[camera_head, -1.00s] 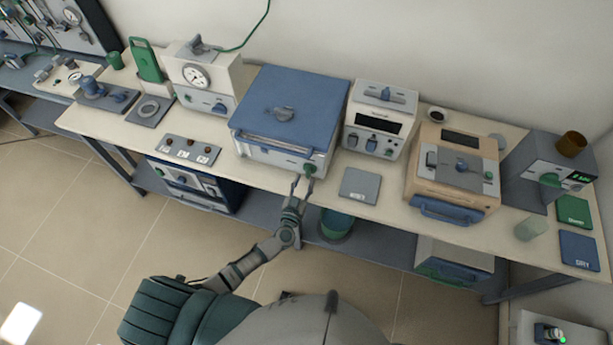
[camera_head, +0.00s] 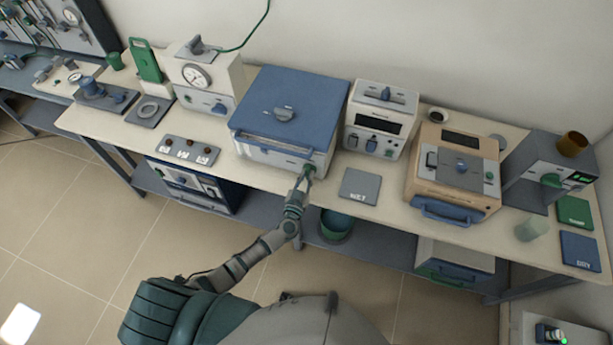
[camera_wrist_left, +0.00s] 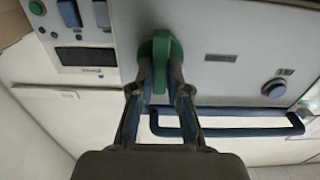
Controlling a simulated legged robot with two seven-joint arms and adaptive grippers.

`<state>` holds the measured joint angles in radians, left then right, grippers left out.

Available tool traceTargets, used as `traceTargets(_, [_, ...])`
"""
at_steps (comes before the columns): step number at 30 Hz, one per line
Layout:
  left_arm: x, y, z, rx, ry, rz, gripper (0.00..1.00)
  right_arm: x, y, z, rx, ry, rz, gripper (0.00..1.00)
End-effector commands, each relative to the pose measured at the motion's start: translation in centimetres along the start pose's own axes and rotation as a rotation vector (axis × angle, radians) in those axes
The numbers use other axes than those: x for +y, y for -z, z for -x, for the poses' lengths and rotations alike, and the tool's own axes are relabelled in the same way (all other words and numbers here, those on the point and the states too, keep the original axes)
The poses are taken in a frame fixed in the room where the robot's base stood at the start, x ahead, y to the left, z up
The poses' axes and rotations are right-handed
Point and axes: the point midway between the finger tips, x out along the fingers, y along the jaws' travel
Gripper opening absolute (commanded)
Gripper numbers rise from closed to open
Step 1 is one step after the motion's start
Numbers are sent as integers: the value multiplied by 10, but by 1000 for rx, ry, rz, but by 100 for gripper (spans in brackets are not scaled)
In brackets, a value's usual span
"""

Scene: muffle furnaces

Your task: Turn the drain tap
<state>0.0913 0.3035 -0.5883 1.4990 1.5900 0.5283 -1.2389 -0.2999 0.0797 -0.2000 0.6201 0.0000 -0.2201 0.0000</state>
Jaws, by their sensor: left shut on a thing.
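The drain tap is a green knob (camera_wrist_left: 160,50) on the white front of the blue-lidded box (camera_head: 288,105). In the head view the tap (camera_head: 309,169) is small, at the box's lower right front corner. My left gripper (camera_head: 304,178) reaches up to it from below. In the left wrist view my left gripper (camera_wrist_left: 160,75) is shut on the tap, one finger on each side of its green handle. The handle stands upright in that view. My right gripper is not in view.
A grey mat (camera_head: 360,186) lies right of the box on the bench. A blue-green bucket (camera_head: 336,225) stands on the lower shelf below. The box's blue bar handle (camera_wrist_left: 225,131) runs close to the fingers. A white instrument (camera_head: 380,118) stands to the right.

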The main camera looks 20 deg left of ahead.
Motion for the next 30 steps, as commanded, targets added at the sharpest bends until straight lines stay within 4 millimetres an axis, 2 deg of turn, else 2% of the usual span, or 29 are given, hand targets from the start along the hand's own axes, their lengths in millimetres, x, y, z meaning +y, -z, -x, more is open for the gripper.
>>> traceTargets(11, [-1,0,0,-2,1,156,0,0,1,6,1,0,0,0])
traceTargets(30, [-5,-4,1,-2,3,749,0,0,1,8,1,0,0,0])
